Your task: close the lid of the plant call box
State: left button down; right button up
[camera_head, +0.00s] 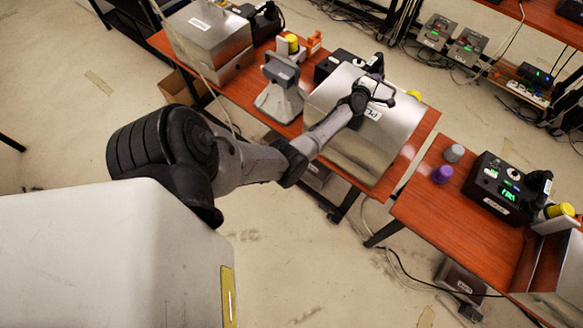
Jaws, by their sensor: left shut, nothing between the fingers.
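The plant call box (352,150) is a brushed-metal box on the red-brown table, in the middle right of the head view. A white label reading "PL", its remainder covered, shows on its broad metal face. My left gripper (384,92) is over the upper part of this face, beside the label. Its fingers are shut with nothing between them. It looks close to the metal, but I cannot tell whether it touches. My left arm hides part of the box, and I cannot tell how far the lid stands from closed. My right gripper is not in view.
A black phone unit (338,63) sits behind the box, and a grey stand (280,88) is to its left. Another metal box (210,38) stands at the table's far left. The right table holds a black phone unit (503,186) and a purple cup-like object (442,174).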

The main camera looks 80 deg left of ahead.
pick_arm(q)
jog(key=shift+s+f, duration=0.2)
jog(key=shift+f, duration=0.7)
jog(key=shift+d+r+p, duration=0.1)
jog(key=shift+r+p, duration=0.2)
jog(key=r+p, duration=0.1)
jog(key=s+d+r+p, duration=0.1)
jog(key=r+p, duration=0.1)
jog(key=shift+s+d+r, duration=0.1)
jog(key=shift+s+d, duration=0.1)
jog(key=shift+d, duration=0.05)
jog(key=s+d+r+p, duration=0.4)
jog(key=s+d+r, duration=0.1)
jog(key=s+d, duration=0.1)
jog(key=shift+s+r, duration=0.35)
jog(key=shift+s, duration=0.05)
jog(key=shift+d, duration=0.1)
